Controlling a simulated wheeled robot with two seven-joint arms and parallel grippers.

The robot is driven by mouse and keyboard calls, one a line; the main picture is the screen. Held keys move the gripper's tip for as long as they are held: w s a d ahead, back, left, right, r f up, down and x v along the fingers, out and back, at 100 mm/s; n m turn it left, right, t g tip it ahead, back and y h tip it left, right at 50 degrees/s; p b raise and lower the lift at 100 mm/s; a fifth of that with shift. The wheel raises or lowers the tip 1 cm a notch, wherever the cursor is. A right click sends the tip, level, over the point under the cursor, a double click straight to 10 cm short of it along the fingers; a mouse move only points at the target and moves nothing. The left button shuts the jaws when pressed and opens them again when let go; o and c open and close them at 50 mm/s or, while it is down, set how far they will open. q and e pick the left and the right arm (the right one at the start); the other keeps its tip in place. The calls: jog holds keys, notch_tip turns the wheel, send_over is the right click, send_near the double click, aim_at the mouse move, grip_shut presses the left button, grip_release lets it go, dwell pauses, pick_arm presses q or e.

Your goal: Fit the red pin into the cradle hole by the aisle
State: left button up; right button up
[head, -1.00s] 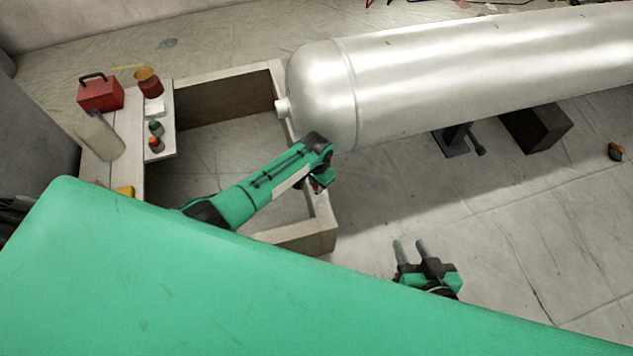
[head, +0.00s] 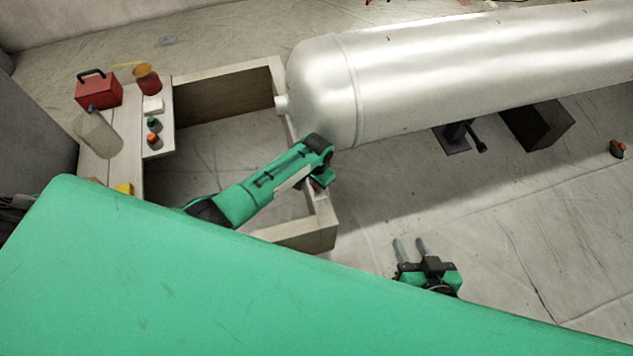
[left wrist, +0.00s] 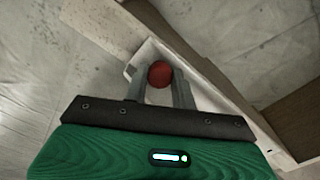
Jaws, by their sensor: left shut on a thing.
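The red pin (left wrist: 160,74) shows as a round red end between the fingertips of my left gripper (left wrist: 158,82) in the left wrist view. The gripper is shut on it, above or at a corner of the pale wooden cradle frame (left wrist: 205,90). In the head view, my left gripper (head: 321,184) is at the right side of the cradle (head: 300,233), near the tank's rounded end. The pin is too small to make out there. The cradle hole is not visible, so I cannot tell whether the pin is in it. My right gripper (head: 411,247) is open and empty over the floor.
A big silver tank (head: 430,75) lies beyond the cradle, with a dark block (head: 538,126) and a stand (head: 452,138) below it. A white bench (head: 98,168) at left holds a red toolbox (head: 98,90), a jug and jars. The floor at right is mostly clear.

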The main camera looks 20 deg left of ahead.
pick_arm(q)
jog(key=shift+f, duration=0.45)
pick_arm(e)
jog(key=shift+f, duration=0.25)
pick_arm(q)
jog(key=o, duration=1.1)
pick_arm(e)
jog(key=shift+r, duration=0.1)
pick_arm(q)
jog(key=shift+r+p, duration=2.25)
jog(key=shift+r, duration=4.7)
pick_arm(e)
jog(key=s+d+r+g+h, duration=0.1)
jog(key=s+d+g+h, duration=0.2)
jog(key=d+g, duration=0.2)
jog(key=shift+s+d+r, duration=0.15)
jog(key=shift+s+d, duration=0.2)
jog(key=shift+d, duration=1)
